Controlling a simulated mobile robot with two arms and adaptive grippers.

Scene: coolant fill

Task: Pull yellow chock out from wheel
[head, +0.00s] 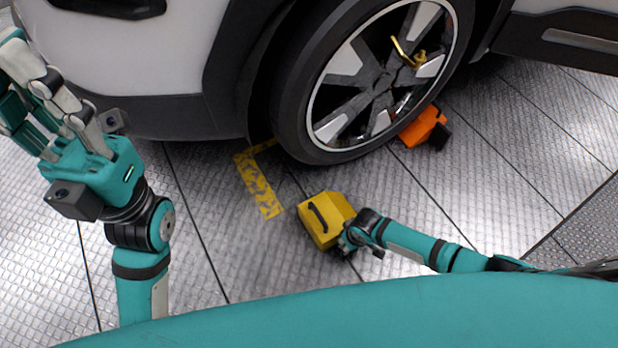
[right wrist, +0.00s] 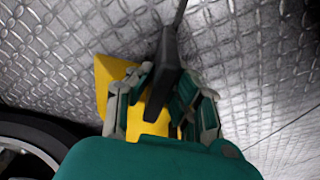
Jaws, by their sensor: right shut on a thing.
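The yellow chock (head: 322,222) with a black handle lies on the metal floor, in front of the wheel (head: 300,95) and apart from its tyre. My right gripper (head: 352,236) is at the chock's right side and shut on it. In the right wrist view the yellow chock (right wrist: 108,82) shows behind the fingers of my right gripper (right wrist: 165,90), with a dark bar between them. The fingers hide part of the chock. My left gripper (head: 22,88) is raised at the left, its fingers apart and empty.
An orange chock (head: 420,126) sits against the other side of the wheel. Yellow-and-black tape (head: 258,185) marks the floor left of the yellow chock. The white car body (head: 140,50) overhangs at the top left. The floor around the yellow chock is clear.

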